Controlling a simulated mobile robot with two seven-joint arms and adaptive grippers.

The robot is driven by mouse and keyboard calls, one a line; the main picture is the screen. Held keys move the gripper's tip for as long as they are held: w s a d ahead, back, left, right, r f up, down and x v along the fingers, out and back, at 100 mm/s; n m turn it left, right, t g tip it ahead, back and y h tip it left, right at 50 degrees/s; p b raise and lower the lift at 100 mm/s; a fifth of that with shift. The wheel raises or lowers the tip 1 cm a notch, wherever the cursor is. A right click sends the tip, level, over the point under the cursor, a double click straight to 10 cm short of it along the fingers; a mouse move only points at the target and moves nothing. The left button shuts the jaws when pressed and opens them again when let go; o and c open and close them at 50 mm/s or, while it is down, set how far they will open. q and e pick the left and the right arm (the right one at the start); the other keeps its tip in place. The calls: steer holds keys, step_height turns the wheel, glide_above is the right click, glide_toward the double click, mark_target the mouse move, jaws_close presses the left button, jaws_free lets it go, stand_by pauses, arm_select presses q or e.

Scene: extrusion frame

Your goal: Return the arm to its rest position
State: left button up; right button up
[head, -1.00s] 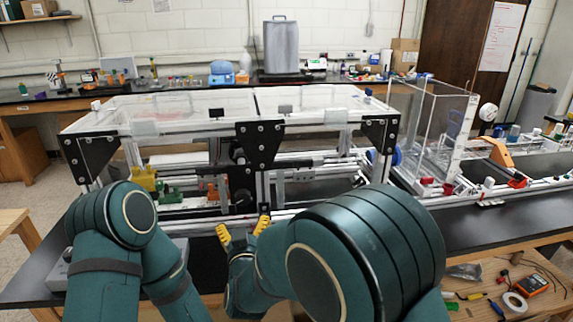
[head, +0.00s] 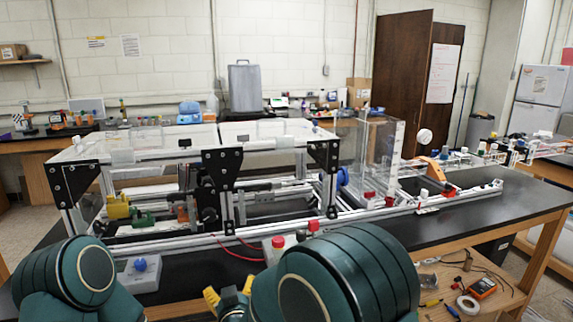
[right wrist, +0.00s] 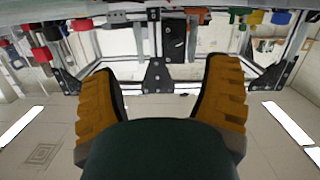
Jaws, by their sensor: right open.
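My right gripper (head: 229,297) shows its yellow fingertips at the bottom middle of the head view, in front of the bench's front edge. Its fingers are apart with nothing between them. In the right wrist view its two yellow ribbed fingers (right wrist: 163,100) stand wide apart, and the frame shows upside down behind them. My right arm's large teal joint (head: 345,275) hides part of the bench's front. My left arm (head: 75,280) is at the lower left, and its gripper is out of view. The extrusion frame (head: 222,165) stands on the black bench beyond both arms.
A grey box with a blue knob (head: 139,272) and a red-capped box (head: 280,246) with red wires sit near the bench's front. A clear box (head: 375,150) stands right of the frame. A wooden table (head: 450,285) with tools and tape is at lower right.

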steer(key=s+d+f+m+g+h, duration=0.1)
steer(key=s+d+f+g, duration=0.2)
steer(key=d+f, duration=0.5)
steer(key=s+d+f+m+g+h, duration=0.1)
steer(key=s+d+f+m+g, duration=0.2)
steer(key=d+f, duration=0.55)
steer(key=s+d+f+m+g, duration=0.1)
steer(key=s+d+f+g, duration=0.2)
steer(key=s, duration=0.5)
steer(key=s+d+f+m+g+y, duration=0.1)
steer(key=s+d+f+g, duration=0.2)
steer(key=s, duration=0.6)
step_height(320, 180, down, 3)
steer(key=shift+s+d+f+g, duration=0.1)
steer(key=shift+s+d+g, duration=0.1)
steer(key=shift+g, duration=0.8)
stand_by(0.6)
